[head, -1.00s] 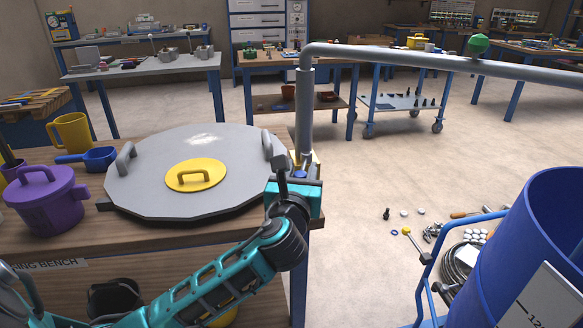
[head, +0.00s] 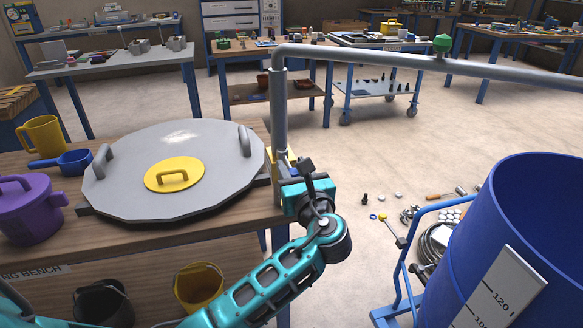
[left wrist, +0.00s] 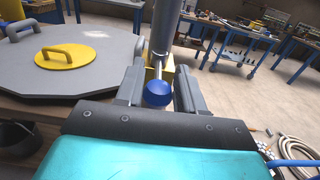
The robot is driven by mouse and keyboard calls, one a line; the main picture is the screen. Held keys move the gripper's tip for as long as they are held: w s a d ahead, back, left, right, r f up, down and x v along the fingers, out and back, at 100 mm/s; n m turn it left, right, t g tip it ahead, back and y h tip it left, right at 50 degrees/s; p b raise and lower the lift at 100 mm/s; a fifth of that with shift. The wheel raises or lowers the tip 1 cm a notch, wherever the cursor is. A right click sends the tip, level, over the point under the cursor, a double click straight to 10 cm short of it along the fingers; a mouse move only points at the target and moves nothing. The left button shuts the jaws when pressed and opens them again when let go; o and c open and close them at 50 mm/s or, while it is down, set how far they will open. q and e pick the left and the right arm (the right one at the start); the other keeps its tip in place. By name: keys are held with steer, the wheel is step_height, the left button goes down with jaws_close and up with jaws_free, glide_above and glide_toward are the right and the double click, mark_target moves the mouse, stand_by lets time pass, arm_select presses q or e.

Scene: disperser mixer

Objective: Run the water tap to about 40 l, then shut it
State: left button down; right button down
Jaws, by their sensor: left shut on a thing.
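The grey water pipe (head: 279,110) rises at the bench's right edge, bends and runs right toward the blue drum (head: 475,235). At its foot is a yellow part (head: 282,160), which also shows in the left wrist view. In that view a blue knob (left wrist: 157,93) on a short metal stem stands between the fingers of my left gripper (left wrist: 158,98). My left gripper (head: 297,180) is shut on the knob, low beside the pipe. The drum has a white scale strip (head: 507,290) marked 120 l near the top. Its water level and the pipe's outlet are not visible. My right gripper is out of view.
A large grey lid (head: 220,175) with a yellow hatch lies on the bench, left of my gripper. A purple pot (head: 28,208) and a blue scoop (head: 75,162) stand farther left. Small parts litter the floor beside the drum.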

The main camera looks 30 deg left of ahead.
arm_select(q)
steer(key=c, duration=0.8)
jaws_free()
